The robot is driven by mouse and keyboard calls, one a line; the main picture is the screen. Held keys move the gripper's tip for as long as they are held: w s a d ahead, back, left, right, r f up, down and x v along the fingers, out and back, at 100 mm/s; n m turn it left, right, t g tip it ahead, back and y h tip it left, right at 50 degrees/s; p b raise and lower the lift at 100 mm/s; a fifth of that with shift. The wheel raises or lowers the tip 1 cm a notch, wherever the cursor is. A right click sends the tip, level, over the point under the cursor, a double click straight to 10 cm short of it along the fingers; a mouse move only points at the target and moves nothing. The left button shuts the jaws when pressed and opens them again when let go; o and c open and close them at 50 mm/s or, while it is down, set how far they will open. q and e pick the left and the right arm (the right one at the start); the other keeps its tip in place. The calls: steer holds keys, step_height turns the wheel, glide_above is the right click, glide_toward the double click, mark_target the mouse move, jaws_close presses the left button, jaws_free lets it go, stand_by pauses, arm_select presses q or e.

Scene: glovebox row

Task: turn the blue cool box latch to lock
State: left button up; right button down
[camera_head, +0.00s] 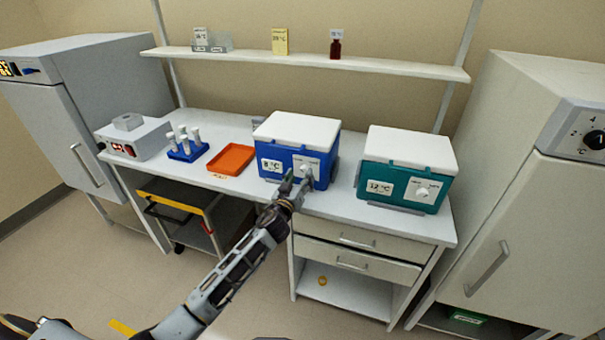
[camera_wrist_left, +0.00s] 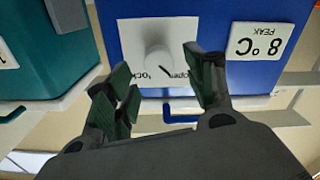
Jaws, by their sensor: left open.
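The blue cool box (camera_head: 274,163) stands on the bench with its white lid on and an 8 °C label on its front. Its latch is a round white knob (camera_wrist_left: 158,60) on a white plate (camera_wrist_left: 130,38) with Open and Lock wording, upside down in the left wrist view. A short dark mark at the knob points toward the Open side. My left gripper (camera_head: 297,181) is at the box front. In the left wrist view its open fingers (camera_wrist_left: 160,80) lie either side of the knob, with no clear contact. My right gripper is out of view.
A teal cool box (camera_head: 385,178) with a similar knob stands to the right. An orange tray (camera_head: 232,158), a blue tube rack (camera_head: 187,151) and a grey device (camera_head: 148,141) stand to the left. A shelf (camera_head: 300,62) runs above. Drawers (camera_head: 345,262) lie below the bench top.

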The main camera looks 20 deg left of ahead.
mark_target(305, 171)
arm_select(q)
steer(key=shift+w, duration=1.45)
steer(key=c, duration=1)
